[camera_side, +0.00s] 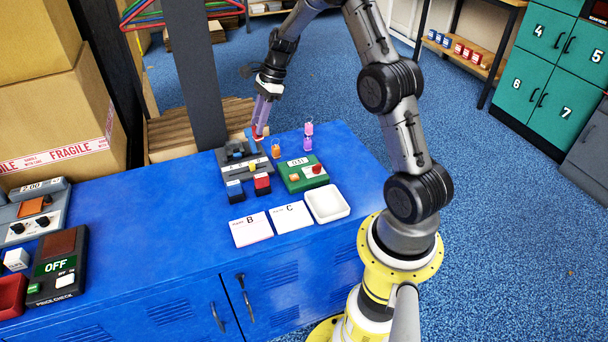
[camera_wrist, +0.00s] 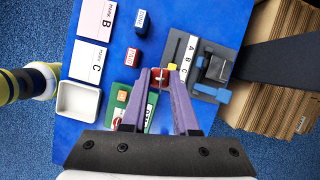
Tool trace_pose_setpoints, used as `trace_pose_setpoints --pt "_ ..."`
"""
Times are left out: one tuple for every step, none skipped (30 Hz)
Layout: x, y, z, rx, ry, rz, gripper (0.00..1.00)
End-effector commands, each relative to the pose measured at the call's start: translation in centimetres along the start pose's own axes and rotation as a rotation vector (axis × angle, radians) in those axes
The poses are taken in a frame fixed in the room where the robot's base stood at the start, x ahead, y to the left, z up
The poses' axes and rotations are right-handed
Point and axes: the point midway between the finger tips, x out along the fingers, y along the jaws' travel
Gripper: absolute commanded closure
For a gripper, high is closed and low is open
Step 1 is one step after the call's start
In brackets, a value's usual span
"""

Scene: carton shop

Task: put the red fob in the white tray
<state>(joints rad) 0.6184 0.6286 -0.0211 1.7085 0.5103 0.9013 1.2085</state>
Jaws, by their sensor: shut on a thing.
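My gripper (camera_side: 260,127), with purple fingers, is shut on the red fob (camera_side: 257,136). In the wrist view the fob (camera_wrist: 155,98) shows between the two fingers (camera_wrist: 161,76), partly hidden by them. In the side view it is at the far edge of the blue bench, beside the grey device with a blue lever; I cannot tell how far above the bench it is. The white tray (camera_side: 327,204) is empty, at the near right of the bench. It also shows at the left in the wrist view (camera_wrist: 78,112). The gripper is well apart from it.
A green device (camera_side: 302,175) stands between gripper and tray. The grey device (camera_side: 238,158), orange fob (camera_side: 275,152), pink fob (camera_side: 308,128) and purple fob (camera_side: 308,143) are nearby. Blue and red blocks (camera_side: 262,184) and cards B and C (camera_side: 291,217) lie nearer.

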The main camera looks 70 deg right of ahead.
Motion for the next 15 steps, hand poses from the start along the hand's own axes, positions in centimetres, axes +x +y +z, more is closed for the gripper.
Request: trace_pose_setpoints --pt "0.6 1.0 -0.5 -0.057 0.0 0.032 1.0" --pt "0.8 1.6 -0.8 -0.102 0.0 0.051 1.0" --pt "1.1 2.7 -1.2 -0.166 -0.001 0.078 1.0" --pt "1.2 3.6 -1.5 -0.217 -0.001 0.099 1.0" --pt "1.3 4.5 -1.8 -0.27 -0.001 0.12 1.0" --pt "1.4 5.9 -2.3 -0.342 -0.001 0.15 1.0" --pt "1.4 7.0 -2.6 -0.397 -0.001 0.172 1.0" --pt "1.4 8.2 -2.9 -0.453 -0.001 0.196 1.0" --pt "1.2 9.8 -3.4 -0.531 -0.001 0.227 1.0" --pt "1.2 11.1 -3.7 -0.589 -0.002 0.252 1.0" --pt "1.0 12.5 -4.0 -0.65 -0.002 0.277 1.0" --pt "0.8 14.4 -4.5 -0.73 -0.002 0.31 1.0" --pt "0.6 15.9 -4.8 -0.791 -0.002 0.335 1.0" --pt "0.5 17.3 -5.2 -0.846 -0.002 0.358 1.0" --pt "0.2 19.1 -5.5 -0.917 -0.002 0.386 1.0"
